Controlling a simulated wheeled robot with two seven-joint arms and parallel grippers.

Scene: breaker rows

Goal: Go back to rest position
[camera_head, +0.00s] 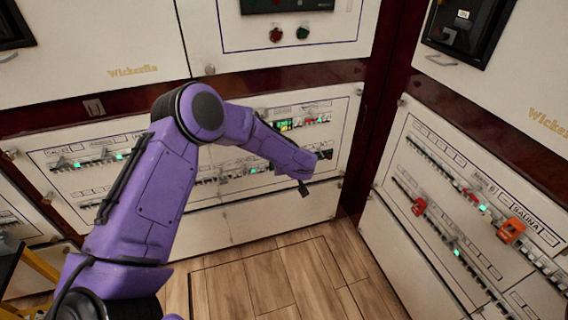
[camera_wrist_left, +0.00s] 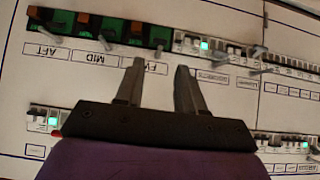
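My left arm (camera_head: 170,180) comes in from the left of the head view and reaches across the white breaker panel. My left gripper (camera_head: 304,189) is at its end, in front of the panel's lower right part. In the left wrist view the left gripper (camera_wrist_left: 160,64) has its two fingers apart with nothing between them. The fingertips point at the panel just by an upside-down label beside the MID label (camera_wrist_left: 101,59). I cannot tell whether the fingertips touch the panel. My right gripper is in neither view.
A second breaker panel (camera_head: 408,173) with red and orange parts stands at the right, angled to the first. Small levers (camera_wrist_left: 108,44) stick out of the panel near my left gripper. The wooden floor (camera_head: 290,270) below is clear. A yellow rail (camera_head: 40,264) shows at lower left.

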